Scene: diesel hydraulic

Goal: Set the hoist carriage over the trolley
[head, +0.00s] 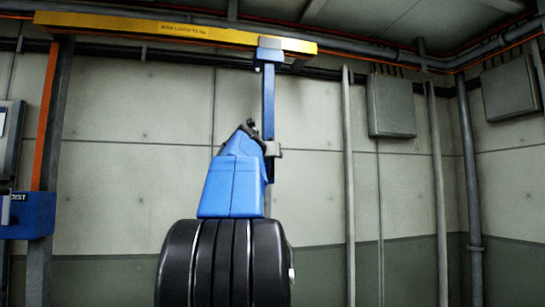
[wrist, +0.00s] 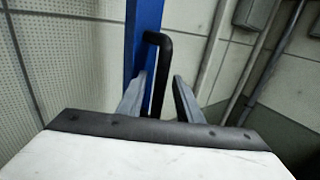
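The hoist carriage (head: 270,55) is a blue block on the yellow overhead beam, close to the beam's right end. A blue vertical bar (head: 268,100) hangs from it, and it also fills the upper middle of the wrist view (wrist: 143,30). A black bent handle (wrist: 165,60) sits on the bar. My gripper (wrist: 160,88) has its two grey fingers apart, one on each side of the handle, with gaps showing beside it. In the head view, my arm hides the bar's lower part. I see no trolley in either view.
The yellow beam (head: 180,28) runs from an upright post (head: 45,120) at the left. A blue box with partly hidden lettering (head: 30,215) is on that post. Grey wall boxes (head: 392,105) and vertical pipes (head: 440,190) line the wall at the right.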

